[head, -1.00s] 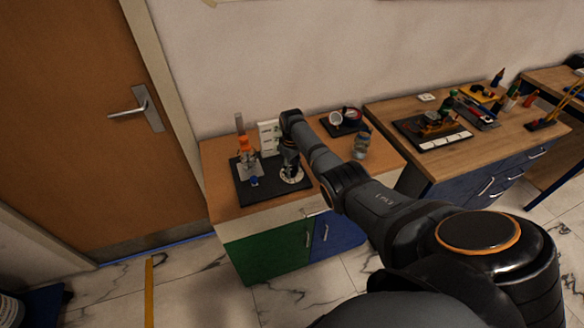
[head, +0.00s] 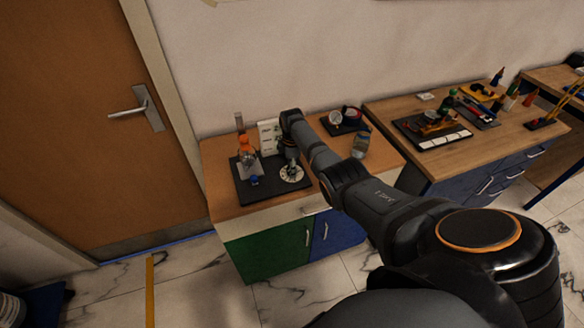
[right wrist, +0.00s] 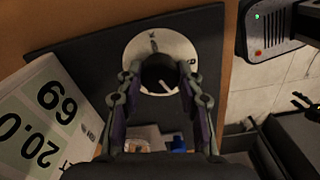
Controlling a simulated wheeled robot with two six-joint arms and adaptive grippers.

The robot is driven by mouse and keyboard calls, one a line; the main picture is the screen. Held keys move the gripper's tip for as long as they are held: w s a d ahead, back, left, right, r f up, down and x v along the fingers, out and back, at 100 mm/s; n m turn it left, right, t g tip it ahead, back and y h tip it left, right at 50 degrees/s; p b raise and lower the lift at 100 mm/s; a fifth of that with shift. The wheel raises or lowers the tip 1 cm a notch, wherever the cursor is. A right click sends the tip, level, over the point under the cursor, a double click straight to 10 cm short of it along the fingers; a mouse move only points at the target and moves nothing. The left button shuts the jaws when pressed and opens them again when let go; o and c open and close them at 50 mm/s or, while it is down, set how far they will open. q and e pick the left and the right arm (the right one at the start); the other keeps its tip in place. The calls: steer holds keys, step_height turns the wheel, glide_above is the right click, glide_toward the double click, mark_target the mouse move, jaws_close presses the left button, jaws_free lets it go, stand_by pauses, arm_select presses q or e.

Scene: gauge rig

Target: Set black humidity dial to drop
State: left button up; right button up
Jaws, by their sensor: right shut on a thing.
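The black humidity dial (right wrist: 160,74) is a round black knob with a white pointer line, on a round white plate (right wrist: 178,46). The pointer slants toward the lower right in the right wrist view. Dark marks show at the plate's top and right edge, too small to read surely. The plate also shows in the head view (head: 292,174), partly behind my gripper. My right gripper (right wrist: 161,80) comes from above, with its fingers on both sides of the knob, shut on it. It also shows in the head view (head: 290,164). My left gripper is in neither view.
A white display panel (right wrist: 42,118) reading 69 and 20.0 stands beside the dial. The dark board (head: 262,192) also carries an orange-topped item (head: 246,145) and a small blue part (head: 254,181). A jar (head: 360,146) stands right of my arm on the wooden cabinet.

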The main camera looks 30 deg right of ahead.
steer(key=shift+n, duration=0.5)
steer(key=o, duration=1.2)
steer(key=shift+c, duration=0.2)
steer(key=shift+r, duration=0.1)
step_height(320, 180, up, 12)
